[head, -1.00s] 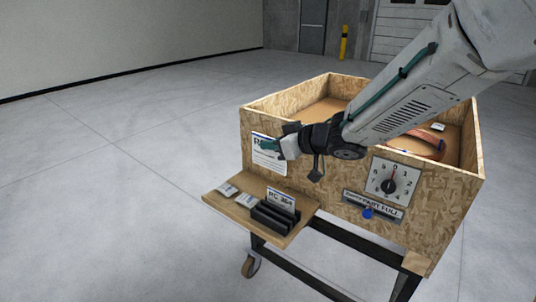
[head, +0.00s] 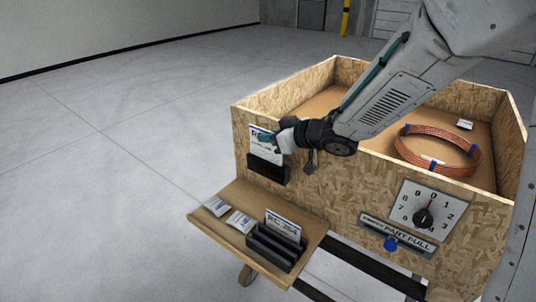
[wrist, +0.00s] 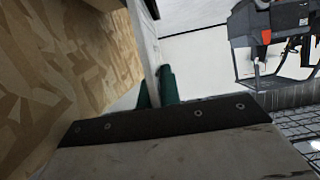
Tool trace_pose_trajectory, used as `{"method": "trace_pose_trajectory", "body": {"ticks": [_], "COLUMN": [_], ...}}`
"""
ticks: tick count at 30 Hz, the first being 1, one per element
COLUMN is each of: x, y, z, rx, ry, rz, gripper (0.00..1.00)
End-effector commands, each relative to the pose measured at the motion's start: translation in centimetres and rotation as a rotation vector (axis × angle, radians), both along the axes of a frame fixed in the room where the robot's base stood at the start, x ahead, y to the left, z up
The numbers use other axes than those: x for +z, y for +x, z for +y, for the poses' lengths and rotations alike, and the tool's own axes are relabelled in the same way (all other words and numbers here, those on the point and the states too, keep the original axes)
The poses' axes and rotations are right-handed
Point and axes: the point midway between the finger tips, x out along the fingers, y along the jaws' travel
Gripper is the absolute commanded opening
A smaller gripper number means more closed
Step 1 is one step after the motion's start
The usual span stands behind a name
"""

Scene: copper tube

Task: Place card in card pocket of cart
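A white printed card (head: 263,153) stands upright at the front wall of the wooden cart (head: 335,190) in the head view. The black card pocket (head: 268,171) is fixed to that wall, directly below the card. The card's lower edge meets the pocket's top; I cannot tell whether it is inside. My gripper (head: 268,138) is at the card's upper right side, its green fingertips closed on it. In the wrist view, the card (wrist: 145,45) shows as a thin pale edge between the green fingertips (wrist: 156,90), beside the wooden wall.
A shelf (head: 225,195) below holds a black rack (head: 275,246) with another card (head: 283,226), plus small white packets (head: 228,214). A dial (head: 425,212) and a sliding sign (head: 398,236) are at right. A copper coil (head: 440,160) lies inside the cart.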

Motion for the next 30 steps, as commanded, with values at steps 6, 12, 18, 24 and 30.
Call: {"method": "trace_pose_trajectory", "body": {"ticks": [6,12,18,24,30], "x": [-2.4,-4.8,-4.9,-5.3,-5.2], "y": [0.0,0.0,0.0,0.0,0.0], "z": [0.0,0.0,0.0,0.0,0.0], "rx": [0.000,0.000,-0.001,0.000,0.000], "ry": [0.000,0.001,0.001,0.000,0.000], "rz": [0.003,0.001,-0.002,-0.001,-0.001], "gripper": [0.00,0.00,0.00,0.00,0.27]}}
